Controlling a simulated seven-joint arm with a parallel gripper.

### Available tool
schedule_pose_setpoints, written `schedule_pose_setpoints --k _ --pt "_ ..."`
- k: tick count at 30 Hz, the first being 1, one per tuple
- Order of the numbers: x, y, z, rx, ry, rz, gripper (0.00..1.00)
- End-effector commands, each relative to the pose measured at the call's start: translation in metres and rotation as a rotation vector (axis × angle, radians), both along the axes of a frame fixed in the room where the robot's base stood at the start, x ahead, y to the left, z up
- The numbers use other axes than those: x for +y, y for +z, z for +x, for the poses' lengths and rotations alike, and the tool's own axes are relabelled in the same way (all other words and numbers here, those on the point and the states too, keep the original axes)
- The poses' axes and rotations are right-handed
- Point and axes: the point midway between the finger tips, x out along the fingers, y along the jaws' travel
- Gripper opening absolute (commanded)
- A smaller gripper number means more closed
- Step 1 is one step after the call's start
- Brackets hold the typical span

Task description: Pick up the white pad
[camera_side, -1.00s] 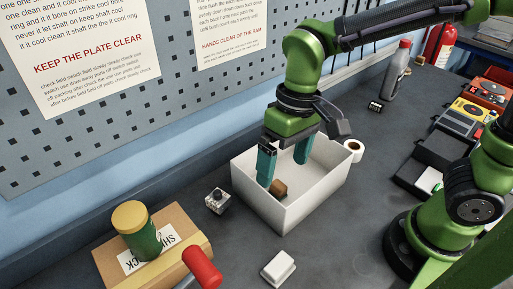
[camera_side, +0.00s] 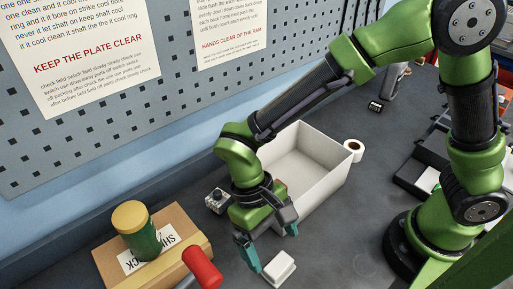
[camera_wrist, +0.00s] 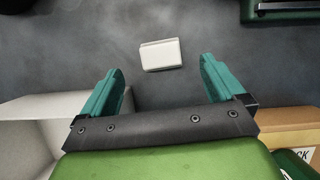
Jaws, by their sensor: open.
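The white pad (camera_side: 279,268) lies flat on the dark bench in front of the white bin in the side view. In the wrist view the white pad (camera_wrist: 161,54) lies beyond the fingertips, roughly centred between them. My gripper (camera_side: 268,250) is above the bench close to the pad, with teal fingers pointing down. In the wrist view my gripper (camera_wrist: 160,75) has its two fingers spread wide with nothing between them. In the side view one finger overlaps the pad's left edge, and I cannot tell the exact height gap.
The white bin (camera_side: 325,189) stands behind my gripper. A cardboard box (camera_side: 178,243) with a green jar (camera_side: 140,238) on it is at the left. A red-capped object (camera_side: 203,267) stands near the pad's left. A tape roll (camera_side: 354,148) lies beyond the bin. Bench right of the pad is clear.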

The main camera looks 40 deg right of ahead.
Motion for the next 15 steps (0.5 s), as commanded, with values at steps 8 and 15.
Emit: schedule_pose_setpoints --k 8,15 --pt "-0.001 -0.022 -0.009 0.002 -0.001 -0.002 0.96" --pt "-0.002 -0.055 -0.020 0.003 -0.001 -0.002 0.96"
